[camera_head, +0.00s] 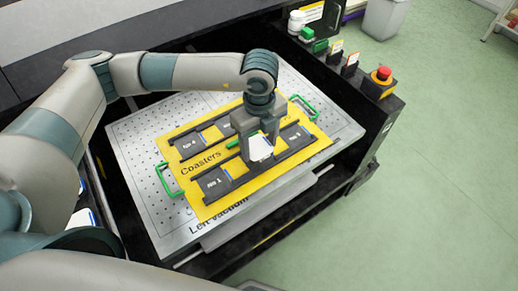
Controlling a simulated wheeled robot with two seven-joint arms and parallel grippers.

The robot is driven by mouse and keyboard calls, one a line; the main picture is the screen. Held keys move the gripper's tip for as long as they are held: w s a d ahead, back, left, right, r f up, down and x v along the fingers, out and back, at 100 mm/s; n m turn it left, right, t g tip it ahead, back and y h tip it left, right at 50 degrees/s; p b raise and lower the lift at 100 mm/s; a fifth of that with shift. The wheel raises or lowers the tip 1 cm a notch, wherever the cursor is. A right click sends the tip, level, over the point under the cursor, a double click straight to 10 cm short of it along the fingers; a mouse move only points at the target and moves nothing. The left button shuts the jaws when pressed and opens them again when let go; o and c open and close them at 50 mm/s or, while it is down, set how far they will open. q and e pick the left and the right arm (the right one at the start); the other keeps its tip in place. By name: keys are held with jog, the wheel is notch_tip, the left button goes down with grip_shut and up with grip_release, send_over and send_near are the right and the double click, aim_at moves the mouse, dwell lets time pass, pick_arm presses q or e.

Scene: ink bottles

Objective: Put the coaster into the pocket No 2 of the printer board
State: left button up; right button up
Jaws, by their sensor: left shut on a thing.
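The yellow printer board (190,200), lettered "Coasters", lies on a perforated metal bed. It has dark pockets with small labels. One pocket at the front left (212,183) seems to read No 1, and one at the right (294,136) seems to read No 2. My left gripper (258,138) is over the middle of the board, pointing down, shut on a white coaster (261,149). The coaster is tilted and shows between the fingers, left of the No 2 pocket. Whether it touches the board cannot be told. The gripper hides part of the pockets behind it. My right gripper is not in view.
Green handles (167,180) stand at the board's left and far right ends (304,106). A red emergency button (382,74) is on the machine's right edge. Small bottles and cards stand behind it. White pieces (82,219) lie at the left, partly hidden by my arm.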

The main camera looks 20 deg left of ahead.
aim_at(259, 150)
pick_arm(q)
jog(key=shift+f, duration=0.1)
jog(key=shift+f+p, duration=0.45)
jog(key=shift+f, duration=0.1)
jog(key=shift+f+p, duration=0.5)
jog(key=shift+f, duration=0.9)
jog(key=shift+f, duration=0.1)
